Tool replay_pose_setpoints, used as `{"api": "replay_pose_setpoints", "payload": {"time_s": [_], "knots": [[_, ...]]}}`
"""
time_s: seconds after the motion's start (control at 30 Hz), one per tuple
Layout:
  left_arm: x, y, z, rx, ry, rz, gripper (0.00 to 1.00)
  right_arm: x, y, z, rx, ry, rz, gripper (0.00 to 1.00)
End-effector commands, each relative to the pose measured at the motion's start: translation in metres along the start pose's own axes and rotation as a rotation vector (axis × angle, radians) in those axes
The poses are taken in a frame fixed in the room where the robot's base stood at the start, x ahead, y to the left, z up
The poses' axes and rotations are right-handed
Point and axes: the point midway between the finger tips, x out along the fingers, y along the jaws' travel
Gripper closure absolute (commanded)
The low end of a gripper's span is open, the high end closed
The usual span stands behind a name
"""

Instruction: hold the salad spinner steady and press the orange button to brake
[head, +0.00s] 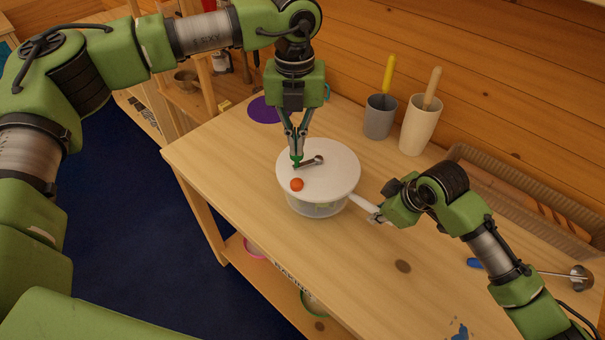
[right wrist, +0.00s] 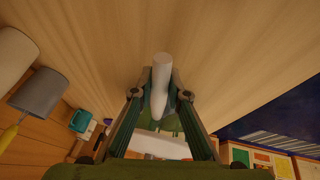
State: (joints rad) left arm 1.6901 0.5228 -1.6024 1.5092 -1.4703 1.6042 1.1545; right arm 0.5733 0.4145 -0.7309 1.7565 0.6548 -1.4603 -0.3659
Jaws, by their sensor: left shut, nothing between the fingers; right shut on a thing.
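The salad spinner stands upright on the wooden table, with a white lid (head: 335,172) and a see-through bowl (head: 318,210). The orange button (head: 297,185) is on the lid's front left. A dark crank with a round knob (head: 318,159) lies across the lid's middle. My left gripper (head: 297,162) points down, shut and empty, at the crank's left end and behind the button; I cannot tell whether it touches the lid. My right gripper (head: 376,213) is shut on the spinner's white side handle (head: 361,202). The handle (right wrist: 161,70) also shows between its fingers in the right wrist view.
A grey cup (head: 379,122) and a cream cup (head: 417,130) with utensils stand behind. A wicker tray (head: 520,190) lies along the wall. A ladle (head: 578,278) with a blue handle is at the right. The table in front of the spinner is mostly clear.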

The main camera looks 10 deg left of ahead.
Motion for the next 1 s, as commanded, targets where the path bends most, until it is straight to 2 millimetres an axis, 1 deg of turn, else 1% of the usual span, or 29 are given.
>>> {"api": "replay_pose_setpoints", "payload": {"time_s": [0.3, 1.0], "knots": [[-0.012, -0.001, 0.000, 0.583, 0.000, 0.000, 1.00, 0.000, 0.000, 0.000, 0.000, 0.001, 0.001, 1.00], [-0.038, 0.001, 0.000, 1.879, 0.001, 0.000, 1.00, 0.000, 0.001, 0.000, 0.000, 0.001, 0.001, 1.00]]}}
